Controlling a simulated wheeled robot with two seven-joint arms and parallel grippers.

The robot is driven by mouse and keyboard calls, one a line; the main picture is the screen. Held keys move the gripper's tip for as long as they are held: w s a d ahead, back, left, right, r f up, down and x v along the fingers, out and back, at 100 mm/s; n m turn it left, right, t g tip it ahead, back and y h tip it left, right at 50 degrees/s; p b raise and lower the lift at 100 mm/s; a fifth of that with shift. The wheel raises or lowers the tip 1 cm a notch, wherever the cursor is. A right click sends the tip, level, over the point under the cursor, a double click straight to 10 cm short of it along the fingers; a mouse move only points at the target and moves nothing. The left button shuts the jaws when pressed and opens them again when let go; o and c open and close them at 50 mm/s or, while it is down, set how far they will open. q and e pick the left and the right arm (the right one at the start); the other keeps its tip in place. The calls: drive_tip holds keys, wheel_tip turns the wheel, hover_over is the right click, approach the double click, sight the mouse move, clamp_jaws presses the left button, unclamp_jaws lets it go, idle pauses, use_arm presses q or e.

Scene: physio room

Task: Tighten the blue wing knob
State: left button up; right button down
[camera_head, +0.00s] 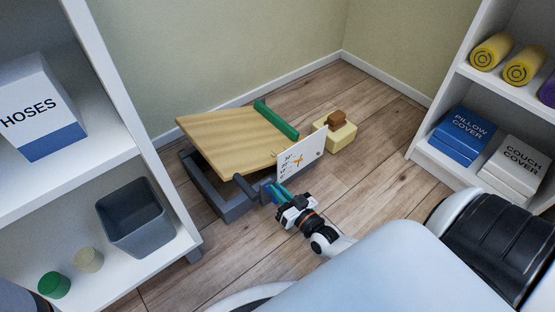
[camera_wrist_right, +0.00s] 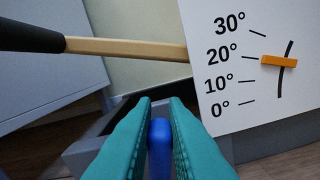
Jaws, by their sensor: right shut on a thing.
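The blue wing knob (camera_wrist_right: 159,148) is between the teal fingertips of my right gripper (camera_wrist_right: 158,110), seen close up in the wrist view. In the head view my right gripper (camera_head: 277,193) is at the near side of the tilting wooden board (camera_head: 235,138), shut on the knob, which the fingers mostly hide. The board slopes above a dark grey base frame (camera_head: 235,208). A white angle plate (camera_wrist_right: 235,100) shows marks from 0° to 30°. Its orange pointer (camera_wrist_right: 279,61) sits about level with the 20° mark. My left gripper is not in view.
A yellow block with a brown piece (camera_head: 340,136) stands on the floor beyond the plate. Left shelves hold a hoses box (camera_head: 40,105) and a grey bin (camera_head: 135,220). Right shelves hold yellow rolls (camera_head: 523,66) and cover boxes (camera_head: 461,135).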

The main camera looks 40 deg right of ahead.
drive_tip(key=m, duration=0.1)
drive_tip(key=m+p, duration=0.1)
drive_tip(key=m, duration=0.1)
drive_tip(key=shift+d+f+m, duration=0.2)
drive_tip(key=shift+d+m, duration=0.1)
drive_tip(key=shift+d, duration=0.1)
drive_tip(key=shift+d+f+m+b, duration=0.2)
drive_tip(key=shift+f+m, duration=0.15)
drive_tip(key=shift+m, duration=1.5)
drive_tip(key=shift+d+f+m+b, duration=0.15)
drive_tip(key=shift+f+m+b, duration=0.2)
drive_tip(key=shift+m, duration=1.55)
drive_tip(key=shift+d+f+m+b, duration=0.15)
drive_tip(key=shift+f+m, duration=0.25)
drive_tip(key=shift+m, duration=1.45)
drive_tip(key=c, duration=1.5)
unclamp_jaws()
